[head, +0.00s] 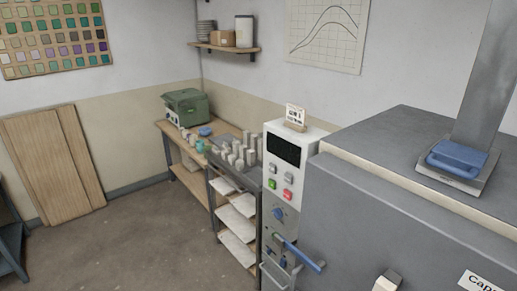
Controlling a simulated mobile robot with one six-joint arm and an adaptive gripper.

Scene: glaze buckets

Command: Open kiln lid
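The kiln (345,215) is a large grey box at the right of the head view. Its flat grey top (400,135) has a cream edge and lies level, with no visible gap under it. A blue handle (458,156) sits on a metal plate on that top, at the foot of a grey duct-like column (487,85). A blue lever (300,256) sticks out low at the kiln's left side. A pale block-like fitting (388,281) is on the front at the bottom edge. My gripper is not in view.
A white control panel (298,165) stands left of the kiln. Beyond it are a rack (236,212) of pale pieces and a wooden bench (175,135) with a green machine (187,106). The floor (130,235) at left is clear. Wooden boards (50,165) lean on the wall.

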